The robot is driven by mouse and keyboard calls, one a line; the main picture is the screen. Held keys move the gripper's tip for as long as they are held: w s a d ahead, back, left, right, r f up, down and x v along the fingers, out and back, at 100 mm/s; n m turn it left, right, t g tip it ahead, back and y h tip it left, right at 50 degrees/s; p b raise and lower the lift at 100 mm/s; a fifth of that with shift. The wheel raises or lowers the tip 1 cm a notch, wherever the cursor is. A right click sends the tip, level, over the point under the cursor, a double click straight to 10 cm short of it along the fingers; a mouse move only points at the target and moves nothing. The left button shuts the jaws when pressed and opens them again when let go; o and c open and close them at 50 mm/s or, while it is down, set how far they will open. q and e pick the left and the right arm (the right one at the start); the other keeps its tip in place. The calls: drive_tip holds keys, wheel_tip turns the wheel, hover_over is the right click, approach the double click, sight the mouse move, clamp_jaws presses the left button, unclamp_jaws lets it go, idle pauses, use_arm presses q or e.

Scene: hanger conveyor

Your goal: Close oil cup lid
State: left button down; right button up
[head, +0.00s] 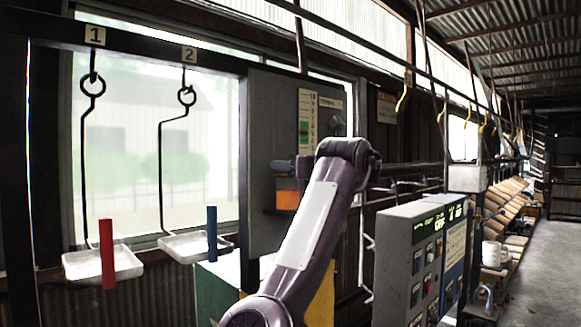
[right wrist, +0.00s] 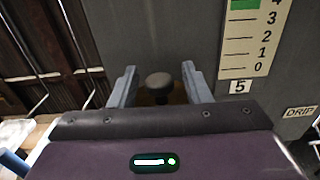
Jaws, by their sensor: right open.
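The oil cup (head: 288,195) is an orange container fixed to the front of the grey panel, with a dark part at its top. In the right wrist view a dark round knob (right wrist: 158,81) stands over a brownish part, apparently on the cup's lid. My right gripper (head: 304,168) is at the cup's top, partly hidden behind my arm. In the right wrist view its two fingers (right wrist: 160,84) are open, one on each side of the knob, with gaps visible. I cannot tell how far the lid is open. My left gripper is not in view.
The grey panel (head: 255,130) carries a numbered scale (head: 306,122). Two hanging white trays (head: 75,266) with a red and a blue rod are at left. A control box (head: 400,250) with buttons stands right of my arm. A mug (head: 491,254) is farther right.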

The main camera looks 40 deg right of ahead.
drive_tip(key=shift+s, duration=0.15)
drive_tip(key=shift+s+d+f+b, duration=0.1)
drive_tip(key=shift+s+b, duration=0.15)
drive_tip(key=shift+b, duration=0.05)
drive_tip(key=s+b, duration=0.4)
drive_tip(key=s, duration=0.3)
drive_tip(key=shift+d, duration=0.2)
